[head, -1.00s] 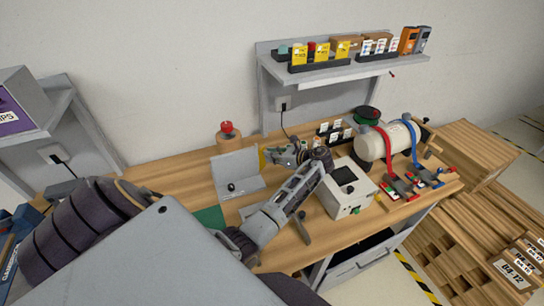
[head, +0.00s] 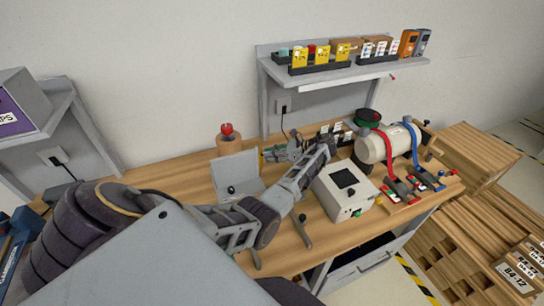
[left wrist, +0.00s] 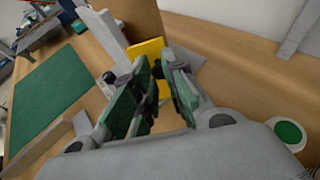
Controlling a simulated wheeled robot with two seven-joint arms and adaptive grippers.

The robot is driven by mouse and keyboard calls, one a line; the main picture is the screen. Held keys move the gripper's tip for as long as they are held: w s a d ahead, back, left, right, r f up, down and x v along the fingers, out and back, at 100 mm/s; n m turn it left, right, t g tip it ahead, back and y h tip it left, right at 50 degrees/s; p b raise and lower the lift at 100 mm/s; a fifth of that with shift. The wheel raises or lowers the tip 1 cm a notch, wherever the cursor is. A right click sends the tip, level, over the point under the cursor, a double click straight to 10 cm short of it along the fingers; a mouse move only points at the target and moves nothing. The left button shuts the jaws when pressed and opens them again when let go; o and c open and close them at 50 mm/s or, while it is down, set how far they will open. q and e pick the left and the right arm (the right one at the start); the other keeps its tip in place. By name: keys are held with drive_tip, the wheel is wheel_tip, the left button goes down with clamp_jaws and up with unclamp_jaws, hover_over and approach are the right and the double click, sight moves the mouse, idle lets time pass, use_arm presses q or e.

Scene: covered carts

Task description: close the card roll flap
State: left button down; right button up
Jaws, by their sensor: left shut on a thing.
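A grey upright panel (head: 236,172) with a small black knob stands on the bench, in front of a brown card roll (head: 229,142) with a red top. In the left wrist view the panel (left wrist: 113,36) and the roll (left wrist: 139,18) are just beyond my fingers. A yellow plate (left wrist: 148,50) shows beside the panel and runs in between the fingers. My left gripper (head: 279,152) is right of the panel; in the wrist view its green-padded fingers (left wrist: 152,88) are shut on the yellow plate, though the contact is partly hidden. I cannot tell which part is the flap.
A white box (head: 345,190) with a black top window stands right of my forearm. Beyond it are a cream cylinder (head: 376,148) with red and blue straps and a shelf (head: 345,76) above. A green mat (left wrist: 60,95) lies on the bench in the wrist view.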

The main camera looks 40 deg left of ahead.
use_arm(q)
drive_tip(key=shift+w+a+r+n+g+h, duration=0.1)
drive_tip(key=shift+w+a+n+g+h, duration=0.05)
drive_tip(key=shift+a+n+g+h, duration=0.4)
drive_tip(key=shift+w+a+r+n+g+h, duration=0.1)
drive_tip(key=shift+a+n+g+h, duration=0.2)
drive_tip(key=shift+n+g, duration=0.4)
drive_tip(key=c, duration=1.4)
unclamp_jaws()
drive_tip(key=shift+s+f, duration=0.1)
drive_tip(key=shift+f, duration=0.05)
drive_tip(key=shift+d, duration=0.1)
drive_tip(key=shift+d+r, duration=0.1)
drive_tip(key=shift+r, duration=4.9)
